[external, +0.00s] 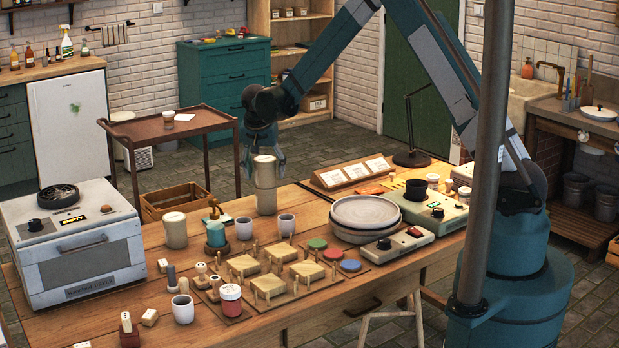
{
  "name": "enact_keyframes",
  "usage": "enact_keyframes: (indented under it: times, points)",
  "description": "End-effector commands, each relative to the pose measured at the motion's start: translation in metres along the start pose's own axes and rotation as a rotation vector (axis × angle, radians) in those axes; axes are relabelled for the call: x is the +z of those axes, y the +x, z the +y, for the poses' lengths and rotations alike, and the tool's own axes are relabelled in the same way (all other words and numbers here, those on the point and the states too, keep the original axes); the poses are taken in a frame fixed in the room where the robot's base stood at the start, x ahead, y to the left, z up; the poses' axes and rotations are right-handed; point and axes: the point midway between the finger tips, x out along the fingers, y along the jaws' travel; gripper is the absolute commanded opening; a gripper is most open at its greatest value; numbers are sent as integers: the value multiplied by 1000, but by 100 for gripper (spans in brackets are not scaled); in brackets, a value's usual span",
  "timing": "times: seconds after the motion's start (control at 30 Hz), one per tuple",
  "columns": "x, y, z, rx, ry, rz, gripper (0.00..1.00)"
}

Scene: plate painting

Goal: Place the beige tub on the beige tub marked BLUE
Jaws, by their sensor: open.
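A beige tub (264,172) stands upright on another beige tub (266,202) on the workbench, forming a straight stack. A third beige tub (175,231) stands alone to the left. No BLUE marking can be read on any of them at this size. My gripper (265,157) is open and points down at the top of the stack, with its fingers near the upper tub's rim. I cannot tell whether a finger touches it.
Cups (244,228), small wooden stands (243,266) and a red-labelled jar (230,299) crowd the bench in front. Stacked plates (365,213) lie to the right. A kiln-like box (76,245) fills the left end.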

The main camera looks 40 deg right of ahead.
Motion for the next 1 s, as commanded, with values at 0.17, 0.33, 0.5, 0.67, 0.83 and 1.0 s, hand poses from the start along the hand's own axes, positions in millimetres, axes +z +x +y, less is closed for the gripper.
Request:
enact_keyframes:
  times: [0.17, 0.33, 0.5, 0.67, 0.83, 1.0]
  points:
    - [-1, -5, 0, 0, 0, 0, 59]
    - [-1, -19, 0, 0, -1, 0, 59]
    - [-1, -41, 0, 0, -2, 0, 59]
    - [-1, -64, 0, 0, -1, 0, 59]
    - [-1, -89, 0, 0, 0, 0, 59]
    - [-1, -108, 0, 0, -1, 0, 59]
